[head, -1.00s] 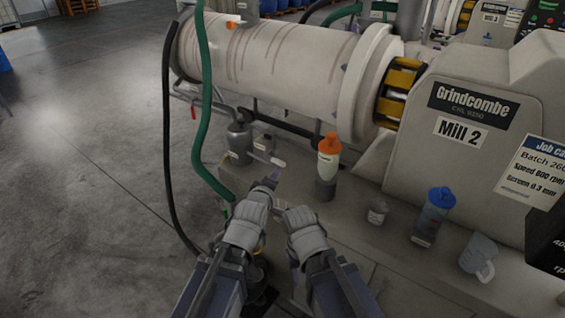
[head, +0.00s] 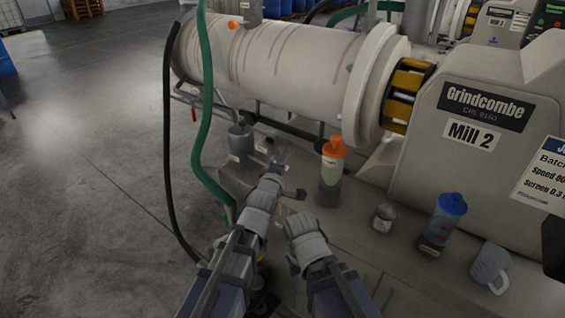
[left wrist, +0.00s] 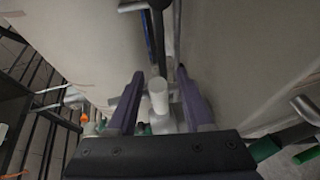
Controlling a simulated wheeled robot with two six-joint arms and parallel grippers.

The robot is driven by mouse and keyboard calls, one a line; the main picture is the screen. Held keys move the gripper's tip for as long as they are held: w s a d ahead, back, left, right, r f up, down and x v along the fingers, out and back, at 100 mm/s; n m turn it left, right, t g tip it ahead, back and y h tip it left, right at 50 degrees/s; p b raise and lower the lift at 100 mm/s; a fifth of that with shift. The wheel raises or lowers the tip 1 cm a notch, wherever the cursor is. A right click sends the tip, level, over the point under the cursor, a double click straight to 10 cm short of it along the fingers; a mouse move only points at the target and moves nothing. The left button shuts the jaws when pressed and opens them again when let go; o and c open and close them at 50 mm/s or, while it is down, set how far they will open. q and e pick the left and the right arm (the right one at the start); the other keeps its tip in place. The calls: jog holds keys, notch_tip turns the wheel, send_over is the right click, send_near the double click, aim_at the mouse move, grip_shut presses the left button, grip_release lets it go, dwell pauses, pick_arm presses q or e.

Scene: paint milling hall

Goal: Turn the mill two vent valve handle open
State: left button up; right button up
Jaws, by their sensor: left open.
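The Mill 2 housing (head: 455,135), with its name plate, stands on the right, and its pale barrel (head: 280,65) runs left. A small grey pot with pipe fittings (head: 241,142) sits below the barrel's left end. My left gripper (head: 279,160) is just right of these fittings, partly covering them. In the left wrist view its two purple fingers (left wrist: 160,78) are apart, with a pale, round-ended handle-like piece (left wrist: 158,97) between them; I cannot tell whether they touch it. My right gripper (head: 293,262) hangs low over the plinth; its jaws are too unclear to read.
An orange-capped bottle (head: 331,170) stands close right of my left gripper. A small jar (head: 383,217), a blue-capped bottle (head: 443,222) and a grey mug (head: 490,264) stand further right on the plinth. A green hose (head: 203,120) and a black hose (head: 168,140) hang at left.

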pick_arm(q)
jog(key=shift+w, duration=0.35)
jog(key=shift+c, duration=0.2)
grip_shut()
jog(key=shift+f, duration=0.1)
dwell(0.9)
